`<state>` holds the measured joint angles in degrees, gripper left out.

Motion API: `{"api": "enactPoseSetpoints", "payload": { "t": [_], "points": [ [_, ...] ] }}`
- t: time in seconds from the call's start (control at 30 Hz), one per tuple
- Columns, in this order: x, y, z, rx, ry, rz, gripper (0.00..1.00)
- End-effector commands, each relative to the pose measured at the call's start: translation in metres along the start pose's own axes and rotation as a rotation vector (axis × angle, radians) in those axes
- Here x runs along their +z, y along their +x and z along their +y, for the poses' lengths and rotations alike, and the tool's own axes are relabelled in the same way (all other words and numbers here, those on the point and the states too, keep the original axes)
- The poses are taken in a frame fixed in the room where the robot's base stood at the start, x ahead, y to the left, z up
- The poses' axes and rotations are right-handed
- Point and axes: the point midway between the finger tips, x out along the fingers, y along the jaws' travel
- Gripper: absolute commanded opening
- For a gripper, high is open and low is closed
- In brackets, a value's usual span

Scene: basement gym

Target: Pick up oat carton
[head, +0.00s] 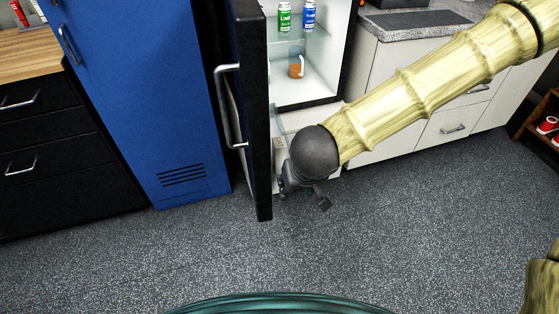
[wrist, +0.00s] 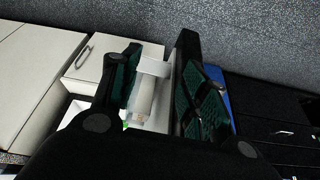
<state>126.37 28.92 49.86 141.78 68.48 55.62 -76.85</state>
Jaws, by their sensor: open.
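My gripper (head: 304,202) is open, low in front of the fridge and below the shelf item. In the wrist view my gripper's fingers (wrist: 160,85) are apart, with a pale, box-like shape (wrist: 146,97) visible between them; I cannot tell whether it is a carton.
The black fridge door (head: 250,120) stands open just left of my gripper. A blue locker (head: 150,100) is at left, white cabinets (head: 455,125) at right. The grey floor (head: 400,230) in front is clear.

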Motion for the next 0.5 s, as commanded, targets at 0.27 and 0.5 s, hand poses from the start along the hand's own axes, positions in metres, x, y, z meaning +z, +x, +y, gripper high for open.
{"api": "enactPoseSetpoints", "payload": {
  "t": [0.27, 0.5],
  "points": [
    [-0.045, 0.018, 0.000, 0.001, 0.006, -0.001, 0.45],
    [-0.082, 0.034, 0.001, 0.001, 0.005, 0.000, 0.45]
  ]
}}
